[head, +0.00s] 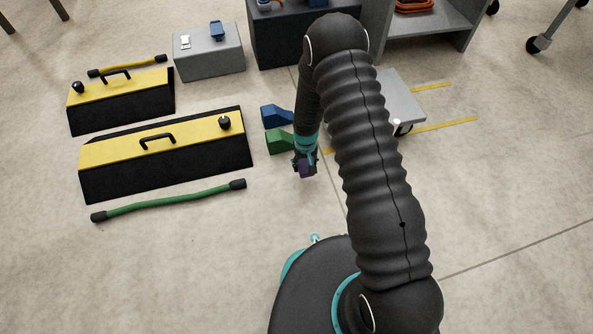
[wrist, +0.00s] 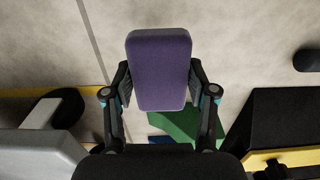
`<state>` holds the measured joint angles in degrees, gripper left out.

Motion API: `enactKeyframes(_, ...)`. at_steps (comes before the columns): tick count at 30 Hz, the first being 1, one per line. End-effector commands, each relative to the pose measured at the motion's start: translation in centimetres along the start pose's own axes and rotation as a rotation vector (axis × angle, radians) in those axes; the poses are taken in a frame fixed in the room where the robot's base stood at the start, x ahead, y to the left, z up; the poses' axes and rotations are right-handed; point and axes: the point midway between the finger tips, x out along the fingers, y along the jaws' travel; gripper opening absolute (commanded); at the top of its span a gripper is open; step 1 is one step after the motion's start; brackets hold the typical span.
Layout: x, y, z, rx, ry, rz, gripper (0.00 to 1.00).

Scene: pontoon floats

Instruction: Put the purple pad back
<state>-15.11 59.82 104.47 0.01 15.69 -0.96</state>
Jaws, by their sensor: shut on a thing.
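The purple pad (wrist: 160,65) is a rounded block held between the two fingers of my gripper (wrist: 160,92) in the wrist view. The fingers press on its left and right sides. In the head view the pad (head: 306,171) is small and dark at the tip of my gripper (head: 305,163), just right of a green wedge-shaped block (head: 279,142). Part of the pad is hidden by the fingers there. The gripper is raised over the floor; its exact height I cannot tell.
A blue wedge block (head: 277,116) lies behind the green one. Two yellow-topped black floats (head: 165,165) (head: 120,105) stand left, with a green hose (head: 165,202) in front. A grey box (head: 208,55) stands behind. A grey platform cart (head: 398,95) is right, partly behind my arm. Floor in front is clear.

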Motion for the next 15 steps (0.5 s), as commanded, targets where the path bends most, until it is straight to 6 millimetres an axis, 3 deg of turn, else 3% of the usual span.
enactKeyframes(6,1.7,-2.3,-1.6,-0.001,0.000,0.000,0.25)
enactKeyframes(11,2.3,-2.6,-1.8,0.001,-0.001,0.000,0.25)
enactKeyframes(15,4.0,-2.6,-1.8,0.001,-0.003,0.000,0.25)
